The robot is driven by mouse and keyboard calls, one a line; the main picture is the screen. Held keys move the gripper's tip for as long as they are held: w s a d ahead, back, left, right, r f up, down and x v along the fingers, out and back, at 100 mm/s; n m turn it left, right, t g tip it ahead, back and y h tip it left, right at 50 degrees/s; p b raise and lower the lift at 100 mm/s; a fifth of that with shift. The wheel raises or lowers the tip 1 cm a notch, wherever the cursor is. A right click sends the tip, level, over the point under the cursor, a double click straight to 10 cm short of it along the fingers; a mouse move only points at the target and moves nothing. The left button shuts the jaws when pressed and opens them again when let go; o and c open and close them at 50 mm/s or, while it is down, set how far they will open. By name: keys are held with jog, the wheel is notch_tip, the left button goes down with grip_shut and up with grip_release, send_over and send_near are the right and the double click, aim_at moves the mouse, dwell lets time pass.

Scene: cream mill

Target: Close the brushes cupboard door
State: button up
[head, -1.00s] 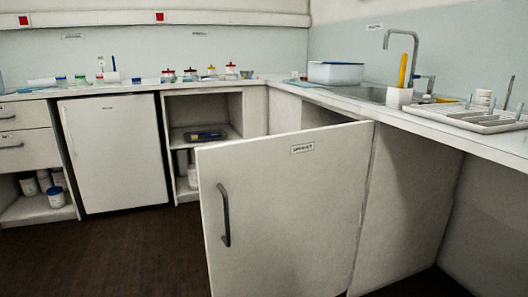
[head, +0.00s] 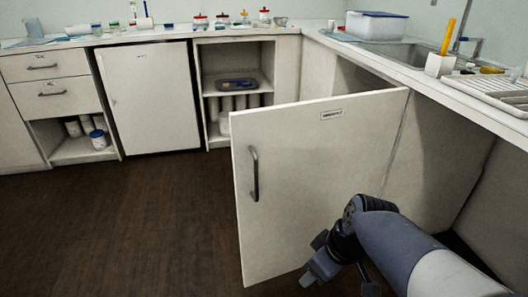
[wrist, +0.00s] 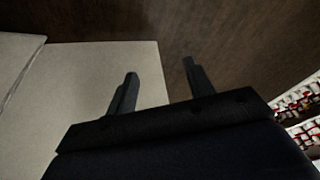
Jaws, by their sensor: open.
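The cupboard door (head: 310,190) is cream with a dark vertical bar handle (head: 254,173) near its left edge and a small label (head: 332,114) at the top right. I cannot read the label. The door stands open, swung out from the counter under the sink. My gripper (head: 308,281) is low in front of the door's bottom edge in the head view. In the wrist view my gripper (wrist: 158,82) is open and empty, with a pale panel (wrist: 100,75), likely the door, beside the left finger and dark floor beyond. Whether it touches the door I cannot tell.
A white fridge-like door (head: 150,98) and drawers (head: 45,82) line the back left. An open shelf (head: 240,87) holds a tray and pots. The sink counter (head: 455,95) runs along the right. Brown floor (head: 130,225) is clear at left.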

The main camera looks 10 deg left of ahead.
jog(key=w+a+r+n+y+p, duration=0.1)
jog(key=w+a+r+n+p, duration=0.1)
jog(key=w+r+n, duration=0.1)
jog(key=w+a+r+n+t+y+p, duration=0.1)
jog(key=w+a+r+n+p, duration=0.2)
jog(key=w+r, duration=0.2)
jog(key=w+a+r+n+t+y+p, duration=0.1)
jog(key=w+r+n, duration=0.3)
jog(key=r, duration=0.4)
jog(key=shift+w+a+r+p, duration=0.15)
jog(key=shift+a+p, duration=0.2)
jog(key=shift+a, duration=0.1)
jog(key=shift+w+a+r+p, duration=0.1)
jog(key=shift+a+p, duration=0.25)
jog(key=shift+a, duration=0.1)
jog(key=c, duration=1)
jog(key=shift+w+a, duration=0.1)
jog(key=shift+a, duration=0.05)
grip_shut()
jog(key=w+a+f+b, duration=0.2)
jog(key=w+a+f, duration=0.3)
jog(key=w+f, duration=0.2)
jog(key=shift+w+a+f, duration=0.15)
jog(key=shift+a+f, duration=0.25)
jog(key=shift+f, duration=0.05)
